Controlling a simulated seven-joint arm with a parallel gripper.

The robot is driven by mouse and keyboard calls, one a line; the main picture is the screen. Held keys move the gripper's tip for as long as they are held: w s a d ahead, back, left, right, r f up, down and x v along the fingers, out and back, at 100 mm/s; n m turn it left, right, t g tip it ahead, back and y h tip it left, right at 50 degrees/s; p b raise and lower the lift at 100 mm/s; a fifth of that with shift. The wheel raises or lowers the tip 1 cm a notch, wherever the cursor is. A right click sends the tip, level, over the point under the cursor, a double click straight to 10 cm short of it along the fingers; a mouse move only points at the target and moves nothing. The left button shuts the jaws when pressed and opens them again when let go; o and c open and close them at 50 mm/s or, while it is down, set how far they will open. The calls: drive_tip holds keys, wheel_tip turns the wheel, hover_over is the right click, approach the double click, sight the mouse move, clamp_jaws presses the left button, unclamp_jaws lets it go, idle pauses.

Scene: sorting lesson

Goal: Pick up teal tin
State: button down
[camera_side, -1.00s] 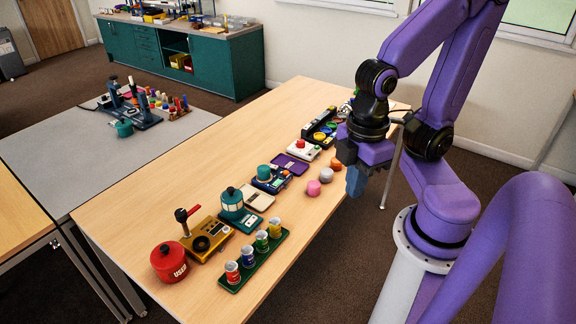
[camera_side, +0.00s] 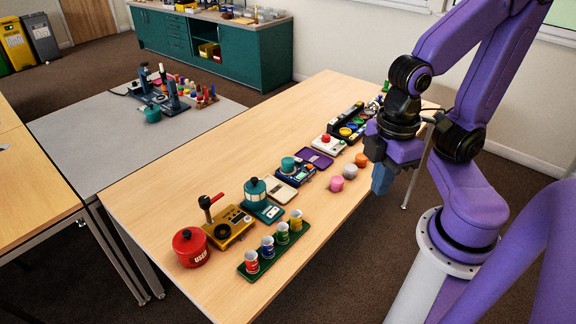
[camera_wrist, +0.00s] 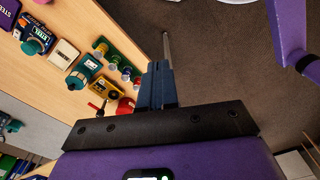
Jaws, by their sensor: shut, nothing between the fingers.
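Several teal containers show, and I cannot tell which one is the teal tin. A short round teal one (camera_side: 288,163) sits on a dark blue device in the side view; it also shows in the wrist view (camera_wrist: 32,47). A larger teal and cream container with a knob (camera_side: 255,190) stands on a teal base; it also shows in the wrist view (camera_wrist: 80,75). A teal pot (camera_side: 152,114) is on the grey table. My gripper (camera_side: 381,180) is shut and empty, beyond the table's right edge and apart from all of them. Its fingers (camera_wrist: 158,85) are together in the wrist view.
A red lidded tin (camera_side: 190,247), a yellow lever device (camera_side: 229,226) and a green rack (camera_side: 274,256) of small cups crowd the near end. Pink, grey and orange pieces (camera_side: 349,171) lie near my gripper. The table's left side (camera_side: 190,165) is clear.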

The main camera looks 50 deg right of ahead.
drive_tip(key=shift+c, duration=2.3)
unclamp_jaws()
